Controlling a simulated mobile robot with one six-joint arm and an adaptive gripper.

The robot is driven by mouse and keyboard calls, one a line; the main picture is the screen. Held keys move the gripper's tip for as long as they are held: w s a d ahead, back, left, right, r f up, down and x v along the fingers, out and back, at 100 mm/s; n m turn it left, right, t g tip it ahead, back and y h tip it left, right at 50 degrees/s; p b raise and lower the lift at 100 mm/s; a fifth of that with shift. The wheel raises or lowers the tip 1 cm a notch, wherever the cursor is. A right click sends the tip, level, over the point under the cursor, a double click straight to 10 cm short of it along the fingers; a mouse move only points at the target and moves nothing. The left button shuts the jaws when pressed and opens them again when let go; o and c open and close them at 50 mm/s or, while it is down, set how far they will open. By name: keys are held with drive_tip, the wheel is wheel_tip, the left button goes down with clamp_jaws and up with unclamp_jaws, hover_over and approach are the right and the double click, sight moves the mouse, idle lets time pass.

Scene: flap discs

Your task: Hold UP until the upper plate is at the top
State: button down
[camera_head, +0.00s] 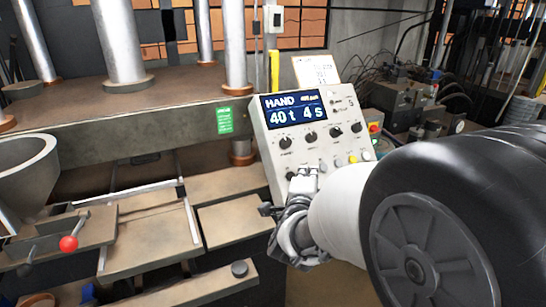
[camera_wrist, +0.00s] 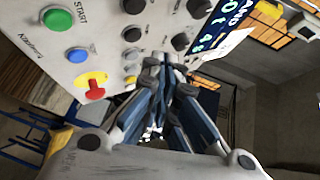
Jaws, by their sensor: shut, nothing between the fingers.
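The control panel (camera_head: 268,125) is a pale tilted box. Its display (camera_head: 293,109) reads HAND, 40 t, 4 s. My gripper (camera_head: 304,174) is shut and empty at the panel's lower left edge. In the wrist view my gripper's closed fingertips (camera_wrist: 167,66) are close to the panel face, beside small buttons and black knobs; contact cannot be told. No UP label is legible, and my fingers may hide part of the button row. A broad brown plate with a thick grey edge (camera_head: 110,144) has steel columns rising from it; whether it is the upper plate cannot be told.
The wrist view shows a green START button (camera_wrist: 57,19), a blue button (camera_wrist: 78,55) and a red knob on yellow (camera_wrist: 95,84). A red-tipped lever (camera_head: 69,243) and a grey funnel (camera_head: 25,170) are at left. Hydraulic blocks (camera_head: 405,105) stand behind the panel.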

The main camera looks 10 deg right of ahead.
drive_tip(key=w+f, duration=0.1)
drive_tip(key=w+f+b, duration=0.1)
drive_tip(key=shift+w+a+f, duration=0.3)
drive_tip(key=shift+a+f, duration=0.05)
drive_tip(key=shift+a, duration=0.05)
drive_tip(key=shift+w+a+f+b, duration=0.15)
drive_tip(key=shift+w+f+b, duration=0.15)
drive_tip(key=shift+w+b, duration=0.25)
drive_tip(key=shift+f, duration=0.1)
idle(0.7)
drive_tip(key=shift+w+a+f+b, duration=0.1)
drive_tip(key=shift+w+f+b, duration=0.15)
drive_tip(key=shift+b, duration=0.35)
